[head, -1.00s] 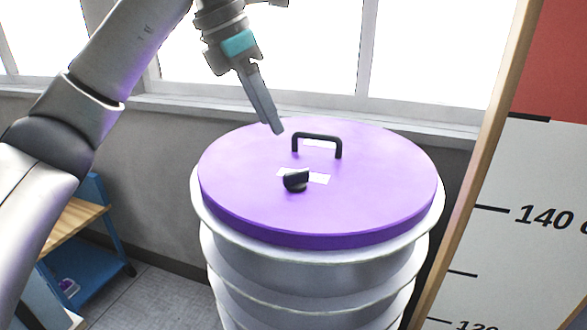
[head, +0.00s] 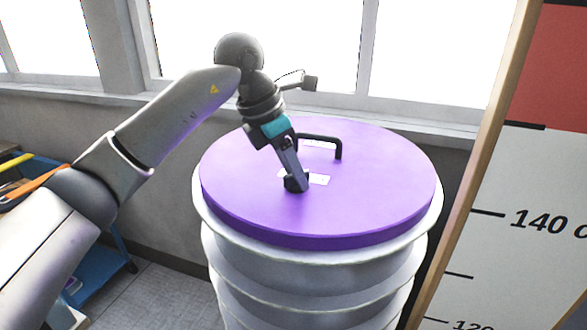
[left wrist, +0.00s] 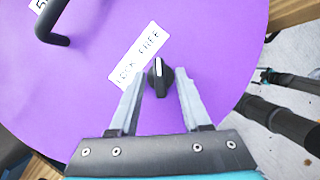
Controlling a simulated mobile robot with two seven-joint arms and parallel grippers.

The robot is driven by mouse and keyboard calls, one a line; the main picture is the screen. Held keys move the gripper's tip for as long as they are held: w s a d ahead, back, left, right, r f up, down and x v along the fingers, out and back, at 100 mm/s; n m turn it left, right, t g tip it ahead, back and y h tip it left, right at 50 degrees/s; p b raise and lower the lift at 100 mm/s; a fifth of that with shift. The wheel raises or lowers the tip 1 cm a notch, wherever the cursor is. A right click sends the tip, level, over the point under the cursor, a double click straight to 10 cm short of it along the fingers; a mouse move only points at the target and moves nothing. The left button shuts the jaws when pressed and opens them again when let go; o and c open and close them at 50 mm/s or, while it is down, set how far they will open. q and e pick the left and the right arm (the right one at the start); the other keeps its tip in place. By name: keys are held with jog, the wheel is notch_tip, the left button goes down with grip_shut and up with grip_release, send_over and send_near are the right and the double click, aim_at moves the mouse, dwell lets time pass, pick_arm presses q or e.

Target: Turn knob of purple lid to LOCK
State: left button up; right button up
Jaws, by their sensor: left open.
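The purple lid (head: 375,190) lies on top of a white ribbed drum (head: 320,270). A black knob (left wrist: 159,77) sits on the lid beside a white label (left wrist: 138,57) reading LOCK and FREE. My left gripper (left wrist: 160,88) is open, with one finger on each side of the knob and gaps visible. In the head view my left gripper (head: 297,180) comes down over the knob and partly hides it. My right gripper is not in view.
A black handle (head: 338,147) stands on the lid behind the knob. A wood-framed height board (head: 500,180) is close on the right. Windows and a wall are behind the drum. A blue shelf (head: 110,255) is at the left.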

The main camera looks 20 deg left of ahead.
pick_arm(q)
grip_shut()
dwell(0.3)
jog(key=shift+n, duration=0.4)
jog(key=n+y+b, duration=0.1)
jog(key=n, duration=0.1)
jog(key=n+t+b, duration=0.1)
jog(key=n, duration=0.1)
jog(key=shift+d+n+y, duration=0.15)
jog(key=shift+n+y, duration=0.25)
jog(key=n+y+b, duration=0.1)
jog(key=n, duration=0.1)
jog(key=n+y+b, duration=0.1)
jog(key=n, duration=0.2)
jog(key=shift+d+t+b, duration=0.15)
jog(key=shift+t+b, duration=0.15)
jog(key=shift+b, duration=0.1)
jog(key=n+y, duration=0.1)
jog(key=n, duration=0.2)
jog(key=shift+r, duration=0.1)
jog(key=shift+d+n+g+y, duration=0.1)
jog(key=shift+n+g+y, duration=0.5)
jog(key=shift+n, duration=1.4)
jog(key=shift+p, duration=0.3)
